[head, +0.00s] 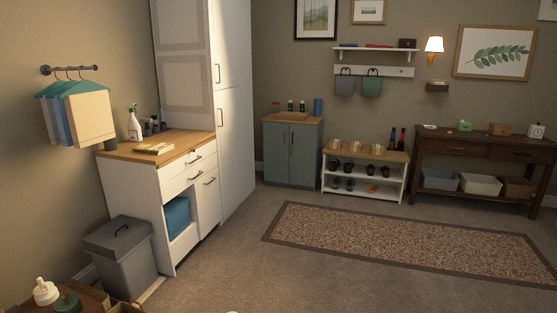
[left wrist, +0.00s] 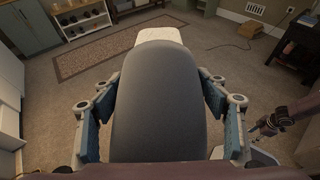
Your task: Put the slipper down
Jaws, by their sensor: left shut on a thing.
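The slipper (left wrist: 158,100) fills the middle of the left wrist view as a long dark grey rounded shape, with a pale cream part (left wrist: 158,36) showing beyond its far end. My left gripper (left wrist: 160,112) is shut on it, with blue-padded fingers along both its sides. The slipper is held up above the carpet. What seems to be my right gripper (left wrist: 264,127) shows small at the right of the left wrist view; its fingers are unclear.
A patterned rug (head: 400,241) lies on open carpet. A white shoe rack (head: 363,194) with several shoes stands at the back wall, between a blue-grey cabinet (head: 282,153) and a dark console table (head: 450,147). A grey bin (head: 121,262) stands beside the white counter unit (head: 146,198) at left.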

